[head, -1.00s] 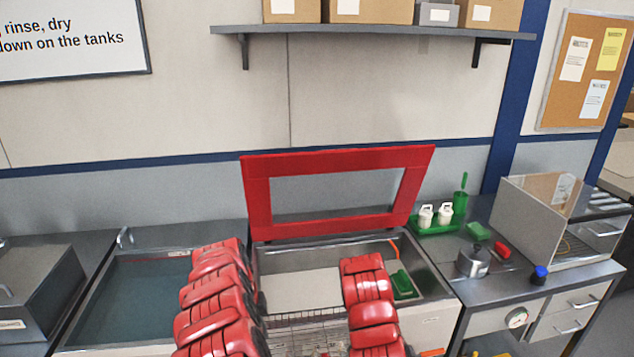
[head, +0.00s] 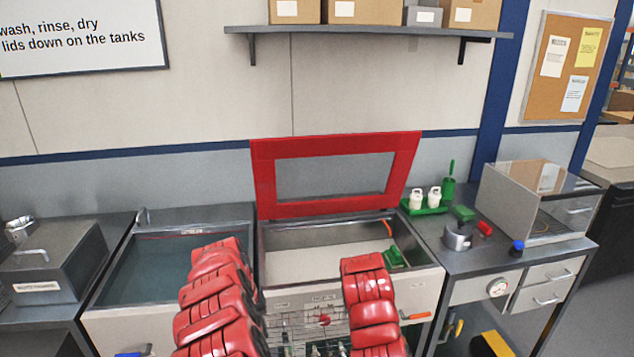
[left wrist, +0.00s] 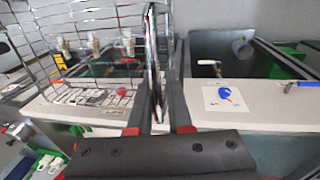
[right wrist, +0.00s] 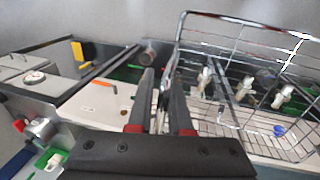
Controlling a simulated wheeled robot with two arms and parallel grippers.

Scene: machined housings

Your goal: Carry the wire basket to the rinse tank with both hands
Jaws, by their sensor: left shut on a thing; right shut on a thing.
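The wire basket (head: 304,333) is between my two forearms at the bottom of the head view, in front of a steel tank (head: 434,285) with its red-framed lid (head: 262,180) standing open. In the left wrist view, my left gripper (left wrist: 165,50) is shut on the end of the wire basket (left wrist: 85,22). In the right wrist view, my right gripper (right wrist: 163,78) is shut on the opposite end of the basket (right wrist: 240,22). Several pale-topped parts show through its wires. In the head view both grippers are hidden. The tank labels are too small to read.
A tank with bluish liquid (head: 160,265) stands open at left, beside a closed steel box (head: 50,262). At right, a bench holds a green tray (head: 425,207) with white bottles, a steel pot (head: 457,237) and a clear-sided enclosure (head: 520,205). A shelf (head: 370,32) hangs above.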

